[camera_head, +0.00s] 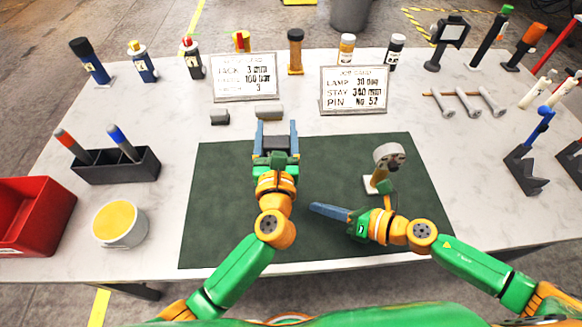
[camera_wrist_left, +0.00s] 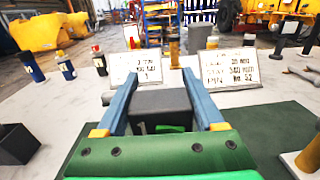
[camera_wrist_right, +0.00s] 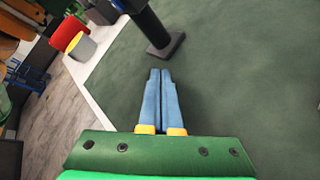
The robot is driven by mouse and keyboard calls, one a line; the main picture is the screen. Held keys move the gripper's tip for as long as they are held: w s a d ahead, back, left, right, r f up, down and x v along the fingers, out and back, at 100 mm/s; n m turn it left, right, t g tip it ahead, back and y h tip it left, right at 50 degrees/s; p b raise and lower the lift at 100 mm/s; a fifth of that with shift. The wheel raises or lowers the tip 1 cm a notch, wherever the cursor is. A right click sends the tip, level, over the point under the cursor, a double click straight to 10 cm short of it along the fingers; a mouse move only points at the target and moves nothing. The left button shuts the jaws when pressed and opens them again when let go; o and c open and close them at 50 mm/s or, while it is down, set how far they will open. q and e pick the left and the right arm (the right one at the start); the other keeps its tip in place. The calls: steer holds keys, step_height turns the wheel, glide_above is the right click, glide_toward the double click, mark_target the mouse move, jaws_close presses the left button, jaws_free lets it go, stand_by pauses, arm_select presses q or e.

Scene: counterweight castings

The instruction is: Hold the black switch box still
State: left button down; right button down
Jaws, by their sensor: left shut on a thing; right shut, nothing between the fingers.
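The black switch box (camera_head: 276,144) is above the green mat (camera_head: 225,190) near its far edge. My left gripper (camera_head: 275,138) is shut on it, one blue finger on each side. In the left wrist view the dark top of the box (camera_wrist_left: 160,101) shows between the fingers. In the right wrist view a dark post (camera_wrist_right: 150,28) on a square foot stands on the mat below a blue part; I cannot tell for sure that it belongs to the box. My right gripper (camera_head: 318,208) is shut and empty low over the mat, pointing left, apart from the box.
A round grey head on a stand (camera_head: 388,157) is beside my right wrist. Two grey blocks (camera_head: 219,117) and two sign boards (camera_head: 354,90) are behind the mat. A black pen holder (camera_head: 115,166), yellow-filled pot (camera_head: 119,224) and red bin (camera_head: 32,218) are left. The mat's left part is clear.

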steer(key=r+m+y, duration=0.2)
steer(key=m, duration=0.1)
steer(key=shift+d+r+g, duration=0.2)
steer(key=shift+d+g, duration=0.15)
steer(key=shift+g, duration=0.05)
step_height(320, 180, up, 7)
steer(key=d+m+y, duration=0.2)
steer(key=m+y, duration=0.1)
steer(key=m, duration=0.1)
steer(key=shift+m+y, duration=0.3)
steer(key=shift+y, duration=0.1)
steer(key=shift+a+f, duration=0.1)
steer(key=x, duration=1)
steer(key=shift+w+a+m+t+h, duration=0.2)
steer(key=shift+m+t+h, duration=0.1)
steer(key=shift+t, duration=0.4)
steer(key=shift+d, duration=0.15)
